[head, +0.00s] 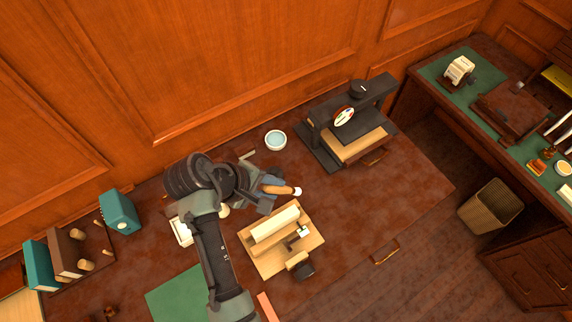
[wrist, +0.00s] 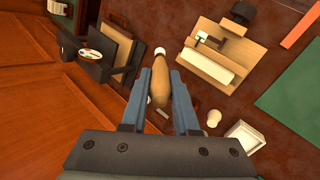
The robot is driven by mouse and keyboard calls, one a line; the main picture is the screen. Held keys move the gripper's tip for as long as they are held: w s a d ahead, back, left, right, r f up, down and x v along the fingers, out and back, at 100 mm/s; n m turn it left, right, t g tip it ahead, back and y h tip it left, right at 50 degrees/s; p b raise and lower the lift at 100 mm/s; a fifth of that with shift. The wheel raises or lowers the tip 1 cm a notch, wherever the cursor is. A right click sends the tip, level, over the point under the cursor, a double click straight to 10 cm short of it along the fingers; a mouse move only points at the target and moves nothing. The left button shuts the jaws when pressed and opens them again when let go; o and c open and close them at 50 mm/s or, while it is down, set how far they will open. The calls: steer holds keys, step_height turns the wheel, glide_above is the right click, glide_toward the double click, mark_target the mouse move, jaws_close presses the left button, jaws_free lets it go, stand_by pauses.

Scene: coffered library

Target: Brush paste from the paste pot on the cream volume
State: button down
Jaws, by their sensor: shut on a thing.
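My gripper (wrist: 158,80) is shut on a brush (wrist: 158,88) with a tan wooden handle and a small white end. In the head view the brush (head: 278,189) points right, with its white end in the air above the table. The cream volume (head: 274,224) lies in a wooden cradle (head: 256,264), just below and right of my gripper; it also shows in the wrist view (wrist: 205,68). A white round pot (head: 276,147) with pale bluish contents stands behind my gripper, apart from the brush. I cannot tell for sure that it is the paste pot.
A black press (head: 319,146) stands at the back right of the table. A white square dish (wrist: 245,135) and a small cream knob (wrist: 213,118) are beside the cradle. A green mat (head: 178,296) lies at the front. Teal books (head: 120,212) stand at left. The table's right part is clear.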

steer(key=shift+a+f, duration=0.1)
steer(key=shift+f, duration=2.35)
